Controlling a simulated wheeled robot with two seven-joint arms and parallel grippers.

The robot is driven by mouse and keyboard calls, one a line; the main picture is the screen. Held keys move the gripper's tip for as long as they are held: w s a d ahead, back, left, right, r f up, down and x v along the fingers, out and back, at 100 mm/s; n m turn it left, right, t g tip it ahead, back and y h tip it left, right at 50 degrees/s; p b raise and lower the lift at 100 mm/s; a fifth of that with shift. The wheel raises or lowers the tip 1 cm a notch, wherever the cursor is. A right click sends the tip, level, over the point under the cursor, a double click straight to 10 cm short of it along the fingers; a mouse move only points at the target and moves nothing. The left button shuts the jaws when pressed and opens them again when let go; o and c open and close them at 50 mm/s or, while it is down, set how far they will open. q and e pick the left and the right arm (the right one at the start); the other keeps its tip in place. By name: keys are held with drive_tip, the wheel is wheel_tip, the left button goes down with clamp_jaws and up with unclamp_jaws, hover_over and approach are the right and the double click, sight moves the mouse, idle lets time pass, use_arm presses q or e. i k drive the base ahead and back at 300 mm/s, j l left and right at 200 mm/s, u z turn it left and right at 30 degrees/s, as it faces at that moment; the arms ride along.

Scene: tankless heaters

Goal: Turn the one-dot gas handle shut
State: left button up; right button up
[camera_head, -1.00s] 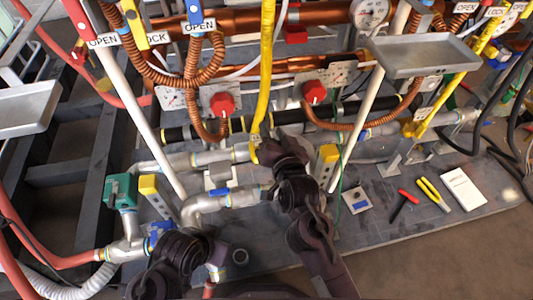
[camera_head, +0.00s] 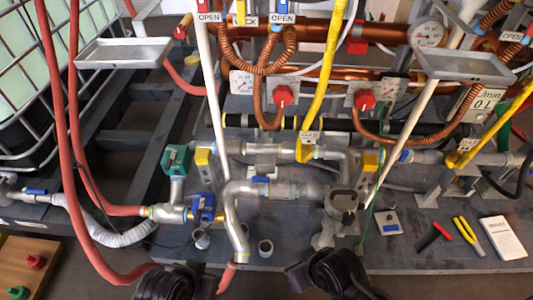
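A yellow gas pipe (camera_head: 328,75) comes down at the centre to a fitting with a small GAS label (camera_head: 310,137). A yellow part (camera_head: 304,153) sits just below the label, where the pipe meets the grey pipework. A second yellow pipe (camera_head: 498,124) slopes down at the right to another yellow fitting (camera_head: 464,158). Dot marks are too small to read, so I cannot tell which handle has one dot. Dark links of my two arms show at the bottom edge, below and apart from the fittings. Neither gripper's fingers can be seen.
Red knobs (camera_head: 283,96) and (camera_head: 364,99) sit beside gauges. Metal trays (camera_head: 124,52) and (camera_head: 462,66) overhang the pipes. A green valve box (camera_head: 176,160) stands at left. Pliers (camera_head: 468,236) and a white notepad (camera_head: 503,237) lie on the board at right.

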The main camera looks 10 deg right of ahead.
sight(309, 152)
drive_tip(key=l+u, duration=0.4)
drive_tip(key=k+l+u, duration=0.2)
drive_tip(key=l+u, duration=0.25)
drive_tip(key=k+l+u, duration=0.2)
drive_tip(key=l+u, duration=0.2)
drive_tip(key=k+l, duration=0.2)
drive_tip(key=l, duration=0.15)
drive_tip(key=k+l+u, duration=0.1)
drive_tip(key=l, duration=0.25)
drive_tip(key=k+l, duration=0.35)
drive_tip(key=i, duration=0.4)
drive_tip(key=u, duration=0.05)
